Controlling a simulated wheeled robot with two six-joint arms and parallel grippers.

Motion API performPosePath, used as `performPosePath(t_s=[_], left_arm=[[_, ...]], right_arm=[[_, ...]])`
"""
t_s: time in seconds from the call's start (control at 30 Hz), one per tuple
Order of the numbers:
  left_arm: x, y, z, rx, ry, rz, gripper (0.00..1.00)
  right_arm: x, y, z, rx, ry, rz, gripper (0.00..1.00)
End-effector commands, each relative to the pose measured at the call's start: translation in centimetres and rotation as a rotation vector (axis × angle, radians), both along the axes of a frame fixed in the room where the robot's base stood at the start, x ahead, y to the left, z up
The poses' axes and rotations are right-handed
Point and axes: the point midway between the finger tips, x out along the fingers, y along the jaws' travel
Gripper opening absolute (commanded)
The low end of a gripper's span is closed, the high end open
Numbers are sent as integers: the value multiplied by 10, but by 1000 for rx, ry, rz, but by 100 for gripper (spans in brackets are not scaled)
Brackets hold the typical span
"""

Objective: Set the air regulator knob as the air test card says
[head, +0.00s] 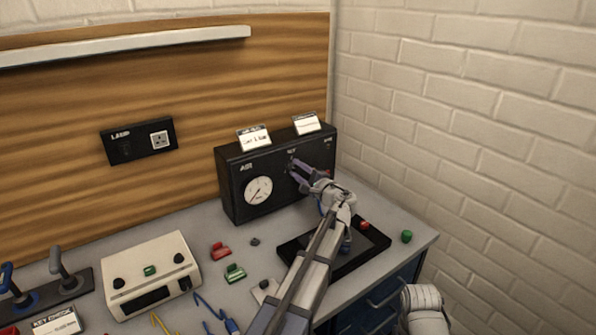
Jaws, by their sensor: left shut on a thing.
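The black air regulator box (236,206), marked AIR, stands on the bench against the wooden back panel. Its round white gauge (258,190) has a needle that seems to point to the lower left; its scale is too small to read. My left gripper (295,172) is at the box's front, right of the gauge, under the small SET label. It is shut on the regulator knob, which the fingers mostly hide. Two white cards, a left one (254,137) and a right one (307,123), stand on the box; I cannot read them for sure.
A green piece (406,236) is near the bench's right edge. A cream box (150,275) and red and green clips stand left. A brick wall closes the right.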

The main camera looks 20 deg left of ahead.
Motion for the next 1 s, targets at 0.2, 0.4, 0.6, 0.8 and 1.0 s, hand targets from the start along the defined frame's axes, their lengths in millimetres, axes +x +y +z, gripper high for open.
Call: performPosePath(t_s=[0.2, 0.4, 0.6, 0.8, 1.0], left_arm=[[0, 0, -1, -3, -1, 0, 42], [0, 0, 0, -2, -1, 0, 65], [0, 0, 0, -2, -1, 0, 69], [-6, -9, 0, -2, -1, -2, 69], [-24, -38, 0, -2, -1, -3, 69]], right_arm=[[0, 0, 0, 0, 0, 0, 71], [0, 0, 0, 0, 0, 0, 71], [0, 0, 0, 0, 0, 0, 71], [0, 0, 0, 0, 0, 0, 71], [0, 0, 0, 0, 0, 0, 71]])
